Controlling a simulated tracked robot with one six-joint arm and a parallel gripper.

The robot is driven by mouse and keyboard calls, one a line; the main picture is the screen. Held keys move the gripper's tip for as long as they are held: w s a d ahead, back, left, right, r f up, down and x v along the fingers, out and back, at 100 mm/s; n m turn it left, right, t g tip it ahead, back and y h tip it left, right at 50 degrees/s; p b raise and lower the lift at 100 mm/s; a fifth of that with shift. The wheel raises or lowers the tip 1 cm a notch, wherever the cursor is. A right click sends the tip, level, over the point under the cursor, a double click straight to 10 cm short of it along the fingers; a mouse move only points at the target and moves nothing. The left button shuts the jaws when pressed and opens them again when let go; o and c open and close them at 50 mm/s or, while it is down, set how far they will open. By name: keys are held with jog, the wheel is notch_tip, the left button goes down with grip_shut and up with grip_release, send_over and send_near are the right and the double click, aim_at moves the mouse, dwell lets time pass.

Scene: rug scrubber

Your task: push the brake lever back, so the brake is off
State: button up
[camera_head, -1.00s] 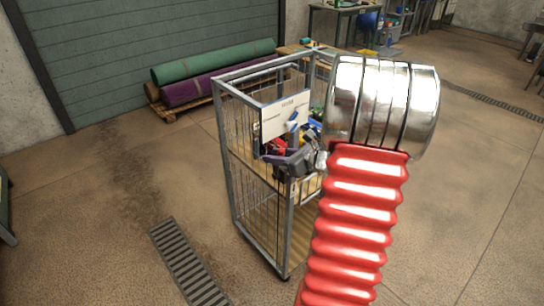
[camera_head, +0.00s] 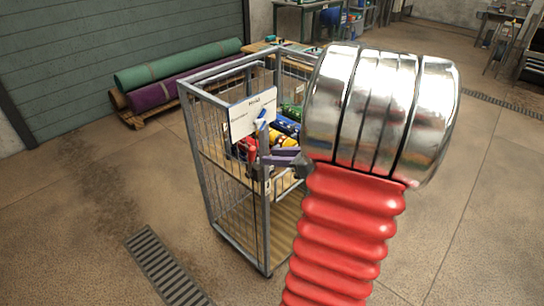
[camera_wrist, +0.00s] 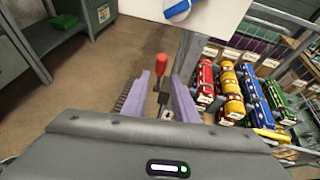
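The brake lever, with a red knob (camera_wrist: 161,62) and a thin dark stem, stands at the near corner of the wire cage trolley (camera_head: 195,122). The knob (camera_head: 251,150) is small in the head view. My gripper (camera_wrist: 160,88) has its two purple fingers apart, with the lever's stem showing in the gap between them and the red knob beyond the tips. I cannot tell whether a finger touches the stem. In the head view my gripper (camera_head: 272,158) is at the trolley's near corner, and my arm hides part of the trolley's right side. The lever's foot is hidden.
A white card (camera_head: 252,114) with a blue and white piece hangs on the trolley above the lever. Red, yellow, blue and green packs (camera_wrist: 230,92) lie on the trolley's shelf. Rolled rugs (camera_head: 170,82) lie on a pallet behind.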

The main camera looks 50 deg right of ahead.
jog(key=shift+s+d+f, duration=0.15)
jog(key=shift+s+d, duration=0.05)
jog(key=shift+c, duration=1.4)
jog(key=s+f, duration=0.1)
jog(key=f, duration=0.1)
jog(key=s+d+f+m, duration=0.1)
jog(key=f, duration=0.1)
jog(key=s+d+f+m, duration=0.1)
jog(key=f, duration=0.1)
jog(key=shift+s+d+f, duration=0.15)
jog(key=shift+s+f, duration=0.1)
grip_shut()
jog(key=s+f+m+t, duration=0.2)
jog(key=s+f+m, duration=0.1)
jog(key=f+m, duration=0.25)
jog(key=r+m+t, duration=0.1)
jog(key=m, duration=0.2)
jog(key=s+a+r+m+t, duration=0.1)
jog(key=r+m+t, duration=0.1)
jog(key=m, duration=0.2)
jog(key=s+r+m+t, duration=0.1)
jog(key=r+m, duration=0.1)
jog(key=m, duration=0.1)
jog(key=shift+s+a+r+t+y, duration=0.15)
jog(key=shift+s+t+y, duration=0.05)
jog(key=shift+t+y, duration=0.2)
